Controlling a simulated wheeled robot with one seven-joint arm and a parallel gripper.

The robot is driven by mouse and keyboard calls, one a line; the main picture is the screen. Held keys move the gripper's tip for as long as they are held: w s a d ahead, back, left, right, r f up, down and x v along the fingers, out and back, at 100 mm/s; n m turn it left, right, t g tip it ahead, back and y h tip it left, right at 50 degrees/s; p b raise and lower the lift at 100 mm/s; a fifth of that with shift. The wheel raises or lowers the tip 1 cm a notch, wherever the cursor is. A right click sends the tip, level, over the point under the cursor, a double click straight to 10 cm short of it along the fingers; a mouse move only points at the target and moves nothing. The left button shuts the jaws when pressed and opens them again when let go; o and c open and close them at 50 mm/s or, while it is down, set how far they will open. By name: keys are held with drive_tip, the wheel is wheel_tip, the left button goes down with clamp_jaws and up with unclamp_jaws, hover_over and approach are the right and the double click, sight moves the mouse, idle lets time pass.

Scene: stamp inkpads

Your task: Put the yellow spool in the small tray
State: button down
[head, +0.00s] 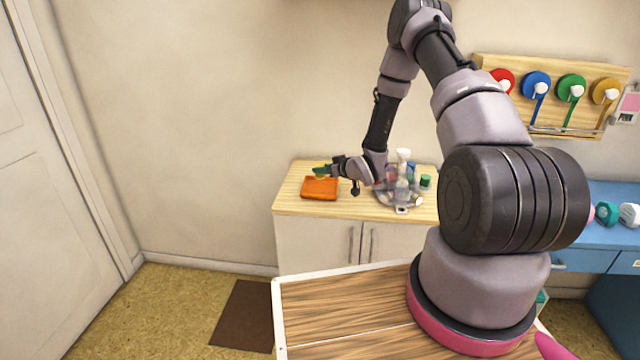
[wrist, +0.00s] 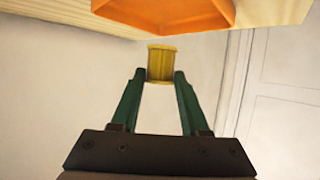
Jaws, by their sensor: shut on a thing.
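The yellow spool (wrist: 162,64) is between the tips of my green-fingered gripper (wrist: 160,76), which is shut on it. In the head view my gripper (head: 324,169) reaches left over the cabinet, with a small bit of the yellow spool (head: 320,176) showing under the fingers. The small tray (head: 319,192) is orange and shallow and lies on the left part of the wooden cabinet top. In the wrist view the tray (wrist: 165,14) shows at the top edge, just beyond the spool. The spool looks held above the tray; the exact height is hard to tell.
A cluster of bottles on a clear stand (head: 402,199) sits right of the tray, partly behind my arm. A green jar (head: 426,181) is beside it. A wall board (head: 545,68) holds several coloured reels at right.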

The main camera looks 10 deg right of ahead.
drive_tip(key=shift+f, duration=2.55)
drive_tip(key=shift+f, duration=0.1)
drive_tip(key=shift+c, duration=2)
unclamp_jaws()
